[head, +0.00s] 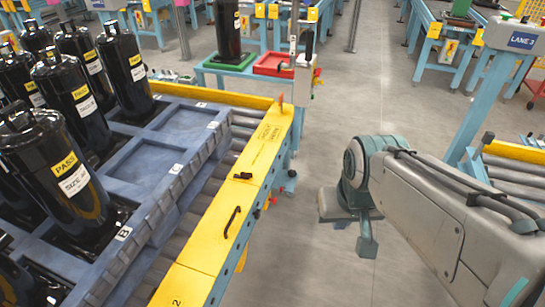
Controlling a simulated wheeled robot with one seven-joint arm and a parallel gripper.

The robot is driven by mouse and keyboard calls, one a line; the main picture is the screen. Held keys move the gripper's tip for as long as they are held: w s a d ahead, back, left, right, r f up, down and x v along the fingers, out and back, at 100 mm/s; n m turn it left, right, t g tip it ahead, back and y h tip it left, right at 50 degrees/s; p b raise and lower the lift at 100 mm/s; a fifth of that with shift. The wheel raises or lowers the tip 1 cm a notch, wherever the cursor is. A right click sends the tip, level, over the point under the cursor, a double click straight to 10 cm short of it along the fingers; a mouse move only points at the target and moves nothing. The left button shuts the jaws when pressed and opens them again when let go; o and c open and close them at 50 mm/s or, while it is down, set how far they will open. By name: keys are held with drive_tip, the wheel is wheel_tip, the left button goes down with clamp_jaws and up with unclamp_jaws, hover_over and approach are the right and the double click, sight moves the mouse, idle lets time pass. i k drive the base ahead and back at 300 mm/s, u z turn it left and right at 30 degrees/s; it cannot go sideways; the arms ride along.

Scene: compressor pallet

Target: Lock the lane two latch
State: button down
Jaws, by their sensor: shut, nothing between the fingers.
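The yellow rail (205,255) of the lane runs beside the pallet and carries a "2" at its near end. On it are a curved black handle (231,222) and a small black fitting (243,176) farther along. A small red lever (281,98) stands upright at the rail's far end. I cannot tell which of these is the lane two latch. My gripper (366,246) is shut and empty. It points down over the open floor right of the rail, apart from all fittings.
A blue pallet (145,165) with several black compressors (65,180) fills the left, on rollers. A stand with a green tray (230,62) and red tray (273,64) is at the back. A "LANE 3" post (522,40) stands right. Grey floor (375,100) is clear between.

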sight(243, 175)
drive_tip(key=z, duration=0.3)
drive_tip(key=k, duration=0.65)
drive_tip(key=z, duration=0.4)
drive_tip(key=i, duration=2.25)
drive_tip(key=u, duration=1.7)
drive_tip(key=i, duration=0.8)
drive_tip(key=u, duration=0.7)
